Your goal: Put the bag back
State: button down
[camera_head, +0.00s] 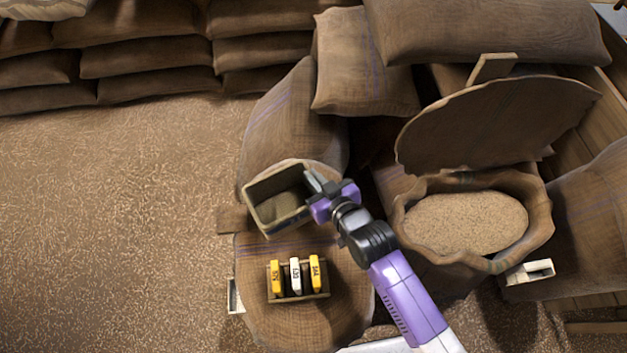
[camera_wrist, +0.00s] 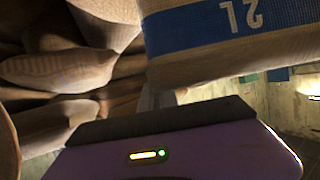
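A small box-shaped, open-topped bag (camera_head: 262,220) shows left of centre in the head view, tilted, with grain-coloured contents inside. In the wrist view a woven tan bag (camera_wrist: 215,70) with a blue band marked "2L", upside down, fills the upper right; it looks like the same thing. My gripper (camera_head: 315,187) is at the bag's right rim and appears shut on it. The bag is above or against the sacks; whether it touches them cannot be told. Its underside is hidden.
A wooden holder (camera_head: 303,297) with yellow and white tags sits on a sack below the bag. A large open sack of grain (camera_head: 535,230) stands to the right, with a small white box (camera_head: 530,271) beside it. Stacked sacks (camera_head: 145,55) line the back. The left floor is clear.

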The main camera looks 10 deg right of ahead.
jog(key=shift+f, duration=1.3)
jog(key=shift+f, duration=0.2)
jog(key=c, duration=1.6)
grip_release()
jog(key=shift+r, duration=0.2)
jog(key=shift+s+d+r, duration=0.1)
jog(key=shift+s, duration=0.05)
jog(key=v, duration=1.1)
jog(key=shift+s+d+r, duration=0.1)
jog(key=shift+s, duration=0.2)
